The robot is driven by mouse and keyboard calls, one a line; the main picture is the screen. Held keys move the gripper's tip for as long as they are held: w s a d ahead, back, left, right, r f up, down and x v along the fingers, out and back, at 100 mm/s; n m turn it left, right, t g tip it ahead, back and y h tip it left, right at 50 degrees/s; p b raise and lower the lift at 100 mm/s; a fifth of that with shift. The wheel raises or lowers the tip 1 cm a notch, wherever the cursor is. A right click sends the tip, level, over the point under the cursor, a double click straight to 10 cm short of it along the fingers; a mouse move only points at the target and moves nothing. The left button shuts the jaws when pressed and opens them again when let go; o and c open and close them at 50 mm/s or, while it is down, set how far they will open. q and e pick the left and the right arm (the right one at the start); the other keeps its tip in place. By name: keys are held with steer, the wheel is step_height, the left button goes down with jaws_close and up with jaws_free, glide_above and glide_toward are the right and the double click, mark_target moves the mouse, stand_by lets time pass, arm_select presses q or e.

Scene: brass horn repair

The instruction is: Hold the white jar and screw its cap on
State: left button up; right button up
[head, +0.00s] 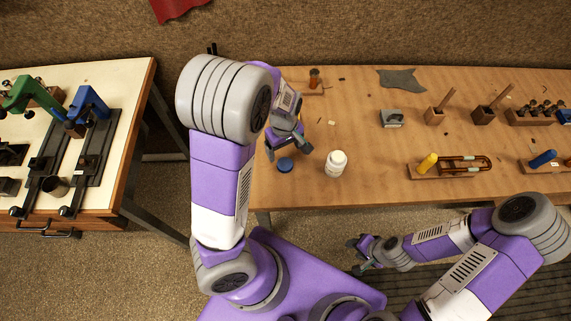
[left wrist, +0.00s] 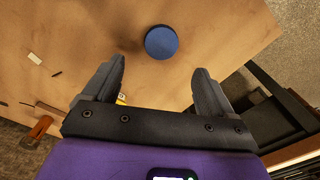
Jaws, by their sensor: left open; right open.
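The white jar (head: 335,163) stands upright on the wooden table near its front edge. A blue cap (head: 285,165) lies on the table to the left of the jar, apart from it. My left gripper (head: 289,149) is open above the table, just behind the cap in the head view. In the left wrist view the cap (left wrist: 161,42) lies beyond the fingertips, roughly centred between the two open fingers, with nothing held. My right gripper (head: 360,257) is open and empty, in front of the table and away from the jar.
Behind the jar stand a grey metal block (head: 391,118) and wooden holders (head: 434,116). A rack with a yellow-handled tool (head: 428,162) is to the right. Small scraps dot the table. A second bench (head: 128,92) with green and blue presses stands left, across a gap.

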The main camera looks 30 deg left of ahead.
mark_target(284, 163)
arm_select(q)
steer(key=shift+f+b, duration=0.55)
steer(key=shift+f, duration=0.65)
step_height(284, 163, down, 5)
steer(key=b, duration=0.3)
steer(key=shift+s+f, duration=0.1)
steer(key=shift+f, duration=0.1)
steer(key=shift+r, duration=0.1)
steer(key=c, duration=1.1)
